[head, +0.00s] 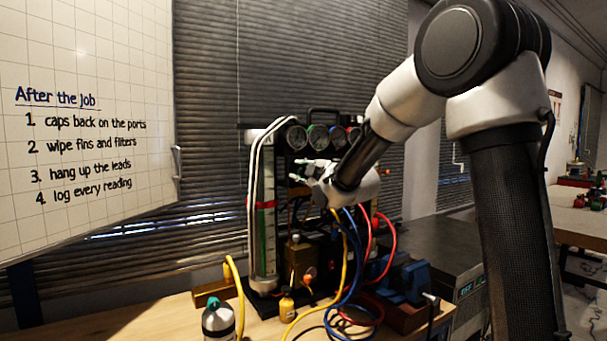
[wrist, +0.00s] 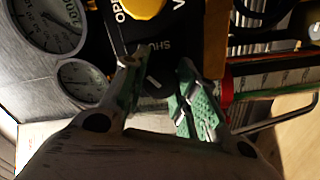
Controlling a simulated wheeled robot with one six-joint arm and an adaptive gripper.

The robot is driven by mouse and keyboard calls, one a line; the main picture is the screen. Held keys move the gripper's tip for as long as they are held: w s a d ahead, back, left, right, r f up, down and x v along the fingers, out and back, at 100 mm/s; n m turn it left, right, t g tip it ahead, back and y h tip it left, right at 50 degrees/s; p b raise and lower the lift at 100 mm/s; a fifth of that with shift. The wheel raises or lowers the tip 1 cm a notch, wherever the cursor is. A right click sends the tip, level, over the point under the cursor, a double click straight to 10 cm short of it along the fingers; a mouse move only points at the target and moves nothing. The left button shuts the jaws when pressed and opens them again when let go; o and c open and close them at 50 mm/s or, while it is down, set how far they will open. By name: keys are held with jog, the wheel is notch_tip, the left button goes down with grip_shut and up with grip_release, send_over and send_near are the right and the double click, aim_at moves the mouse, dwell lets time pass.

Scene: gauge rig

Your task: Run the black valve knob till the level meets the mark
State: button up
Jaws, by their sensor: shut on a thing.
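The black valve knob (wrist: 155,82), with a white pointer line, sits between the fingers of my gripper (wrist: 158,68) in the wrist view. My gripper is shut on it, and the fingers hide part of its sides. In the head view my gripper (head: 298,170) reaches the front of the gauge rig, and the knob is not clear there. The upright sight tube (head: 262,240) stands left of my gripper and shows green along its lower part. The red mark (head: 264,204) is a band around the tube. I cannot tell exactly where the level ends against it.
Several round gauges (head: 296,137) line the rig's top. Yellow, blue and red hoses (head: 388,235) hang below my gripper. A blue vise (head: 410,280) is at the right.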

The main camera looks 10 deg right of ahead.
jog(key=m, duration=0.3)
jog(key=shift+m, duration=2.2)
jog(key=shift+c, duration=0.2)
jog(key=o, duration=1.1)
jog(key=shift+c, duration=0.2)
jog(key=v, duration=1.2)
